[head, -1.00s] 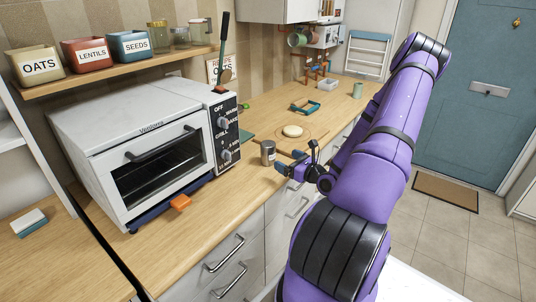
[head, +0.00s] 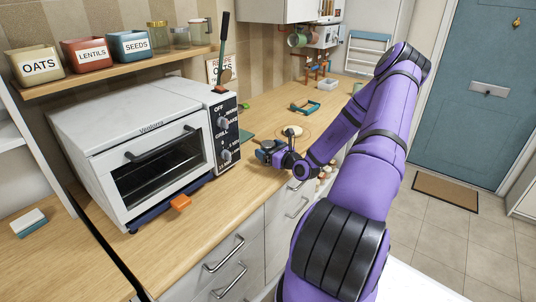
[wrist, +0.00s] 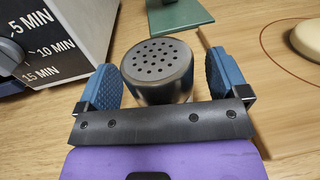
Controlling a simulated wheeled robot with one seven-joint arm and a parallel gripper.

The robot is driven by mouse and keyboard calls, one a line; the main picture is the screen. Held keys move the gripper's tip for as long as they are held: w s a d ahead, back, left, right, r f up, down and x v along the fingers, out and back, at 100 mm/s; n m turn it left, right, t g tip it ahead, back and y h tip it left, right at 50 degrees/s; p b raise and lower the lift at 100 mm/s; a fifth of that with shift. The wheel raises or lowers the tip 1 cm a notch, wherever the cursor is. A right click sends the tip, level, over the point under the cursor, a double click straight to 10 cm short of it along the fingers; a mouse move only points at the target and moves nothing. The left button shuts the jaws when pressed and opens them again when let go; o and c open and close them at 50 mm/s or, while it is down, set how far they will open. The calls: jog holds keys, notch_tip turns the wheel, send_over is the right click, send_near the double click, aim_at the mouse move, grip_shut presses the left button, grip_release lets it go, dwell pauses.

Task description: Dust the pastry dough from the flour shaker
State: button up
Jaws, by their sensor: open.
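The flour shaker (wrist: 158,72) is a metal canister with a dark perforated top, upright on the counter in the wrist view. My gripper (wrist: 163,85) is open, with one blue finger on each side of the shaker; I cannot tell whether either finger touches it. In the head view my gripper (head: 268,152) is beside the oven's right end and hides most of the shaker. The pale round pastry dough (head: 291,131) lies on a wooden board just beyond the gripper; its edge also shows at the right of the wrist view (wrist: 308,42).
A white toaster oven (head: 150,140) with a dial panel stands close to the left. A green item (wrist: 178,14) lies beyond the shaker. A teal-handled object (head: 304,106) is behind the board. The counter in front of the gripper is clear.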

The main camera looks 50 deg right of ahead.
jog(key=shift+w, duration=0.2)
jog(key=c, duration=1.1)
jog(key=shift+r, duration=0.15)
